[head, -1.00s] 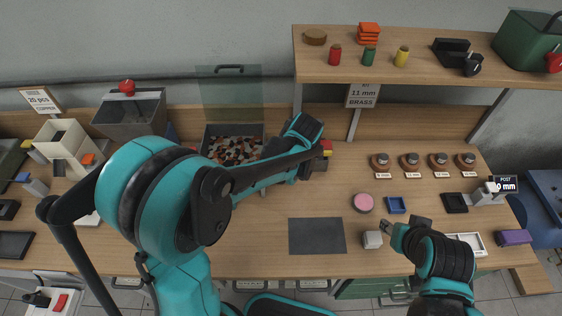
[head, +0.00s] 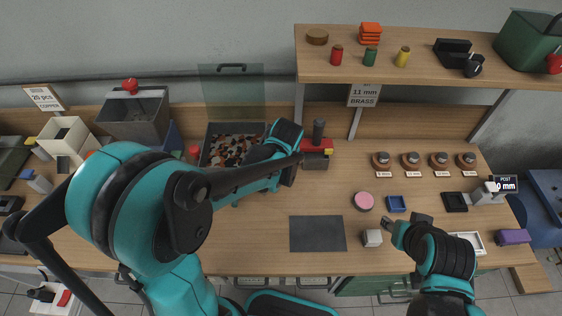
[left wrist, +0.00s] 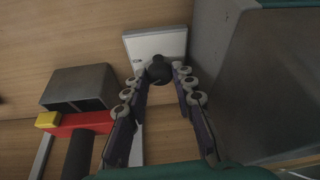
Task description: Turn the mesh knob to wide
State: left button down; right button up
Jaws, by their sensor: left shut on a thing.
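In the left wrist view, a round black knob (left wrist: 158,70) stands on a pale plate (left wrist: 155,42); I take it for the mesh knob. My left gripper (left wrist: 160,76) is shut on the knob, one finger on each side. The knob's pointer and most of the plate's markings are hidden or too small to read. In the head view, my left arm hides the knob and the fingertips.
A grey block with a red top (head: 316,146) and dark upright cylinder stands just right of my left wrist. A dark mat (head: 317,234) lies in front. A shelf (head: 420,68) overhangs the back right.

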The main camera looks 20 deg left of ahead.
pick_arm(q)
jog(key=c, duration=1.3)
grip_release()
